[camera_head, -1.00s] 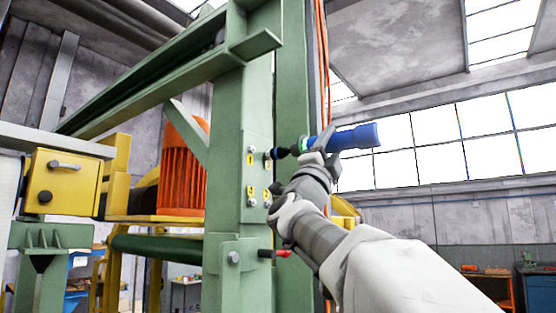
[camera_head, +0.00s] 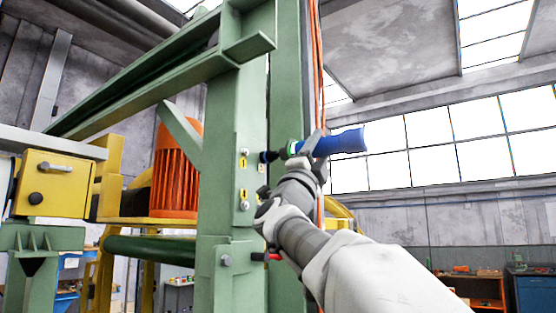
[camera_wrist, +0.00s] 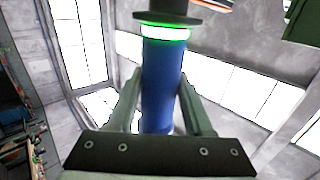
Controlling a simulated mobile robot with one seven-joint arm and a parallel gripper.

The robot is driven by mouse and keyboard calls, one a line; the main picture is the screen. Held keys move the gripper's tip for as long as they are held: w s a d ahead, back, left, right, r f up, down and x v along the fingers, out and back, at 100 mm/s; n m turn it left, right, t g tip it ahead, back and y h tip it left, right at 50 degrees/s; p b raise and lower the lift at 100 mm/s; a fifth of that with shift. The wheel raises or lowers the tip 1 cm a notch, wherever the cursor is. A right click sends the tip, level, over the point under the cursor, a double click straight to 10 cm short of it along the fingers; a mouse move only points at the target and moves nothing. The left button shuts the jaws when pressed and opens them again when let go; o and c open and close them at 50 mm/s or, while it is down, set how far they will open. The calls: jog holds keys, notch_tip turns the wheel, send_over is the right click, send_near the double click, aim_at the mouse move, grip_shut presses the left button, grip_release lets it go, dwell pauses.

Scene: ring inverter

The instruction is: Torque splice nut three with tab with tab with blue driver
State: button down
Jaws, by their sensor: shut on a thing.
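The blue driver (camera_head: 345,142) lies nearly level in the head view, its dark nose pointing left at the splice plate (camera_head: 250,175) on the green column. Its nose meets the upper right nut position, which it hides; I cannot tell whether the socket is fully seated. My gripper (camera_head: 318,146) is shut around the driver's body. The wrist view shows the driver (camera_wrist: 160,75) between both fingers.
A green diagonal brace (camera_head: 180,135) and an orange ribbed motor (camera_head: 175,178) stand left of the column. A red-tipped handle (camera_head: 273,257) sticks out below the plate. Orange cables (camera_head: 316,60) run down behind the driver. Open space lies to the right.

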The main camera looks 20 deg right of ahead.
jog(key=shift+w+a, duration=0.5)
jog(key=shift+a, duration=0.05)
dwell(2.0)
